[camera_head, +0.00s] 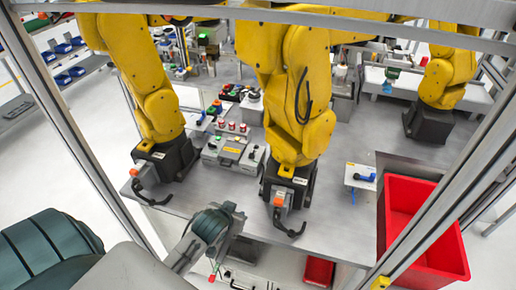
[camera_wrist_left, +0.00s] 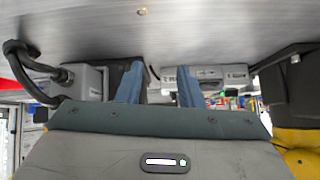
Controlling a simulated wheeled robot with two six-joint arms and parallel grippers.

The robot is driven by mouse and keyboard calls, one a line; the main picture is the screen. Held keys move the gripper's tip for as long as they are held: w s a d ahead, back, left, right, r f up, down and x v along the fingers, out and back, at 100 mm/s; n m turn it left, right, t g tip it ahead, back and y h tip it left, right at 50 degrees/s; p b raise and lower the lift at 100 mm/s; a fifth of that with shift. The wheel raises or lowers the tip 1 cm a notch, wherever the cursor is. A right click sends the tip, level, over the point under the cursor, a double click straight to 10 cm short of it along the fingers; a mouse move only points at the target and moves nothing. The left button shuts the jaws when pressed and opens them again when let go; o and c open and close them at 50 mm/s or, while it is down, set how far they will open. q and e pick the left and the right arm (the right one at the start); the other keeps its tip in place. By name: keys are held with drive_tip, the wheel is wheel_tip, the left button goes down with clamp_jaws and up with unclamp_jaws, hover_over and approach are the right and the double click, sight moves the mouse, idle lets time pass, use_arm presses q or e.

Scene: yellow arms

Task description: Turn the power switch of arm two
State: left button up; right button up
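Several yellow robot arms stand on the metal table. The middle one (camera_head: 295,90) has a grey switch box with an orange-red power switch (camera_head: 278,202) on the front of its black base. The left one (camera_head: 150,75) has a similar orange switch (camera_head: 135,172). My left gripper (camera_head: 231,211) is at the table's front edge, to the left of the middle arm's switch and apart from it. In the left wrist view the picture is upside down. There my left gripper (camera_wrist_left: 159,84) has its fingers apart with nothing between them. A grey box (camera_wrist_left: 86,80) with a black cable shows beside it. My right gripper is not in view.
Black curved cables (camera_head: 290,229) stick out in front of the bases. A grey control box (camera_head: 230,152) stands between the left and middle arms. A red bin (camera_head: 440,250) is at the right. Metal frame posts flank the table, whose front strip is mostly bare.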

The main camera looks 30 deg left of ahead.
sight(251, 153)
use_arm(q)
drive_tip(key=w+a+t+p, duration=0.1)
drive_tip(key=w+a, duration=0.2)
drive_tip(key=w, duration=0.4)
drive_tip(key=w+a+n+t+p, duration=0.1)
drive_tip(key=w+a+t, duration=0.1)
drive_tip(key=w, duration=0.6)
drive_tip(key=w+a+t+p, duration=0.1)
drive_tip(key=w+a, duration=0.3)
drive_tip(key=w, duration=0.3)
drive_tip(key=shift+w+r+y, duration=0.4)
drive_tip(key=shift+p+x, duration=0.3)
drive_tip(key=shift+x, duration=0.65)
drive_tip(key=shift+f, duration=0.1)
clamp_jaws()
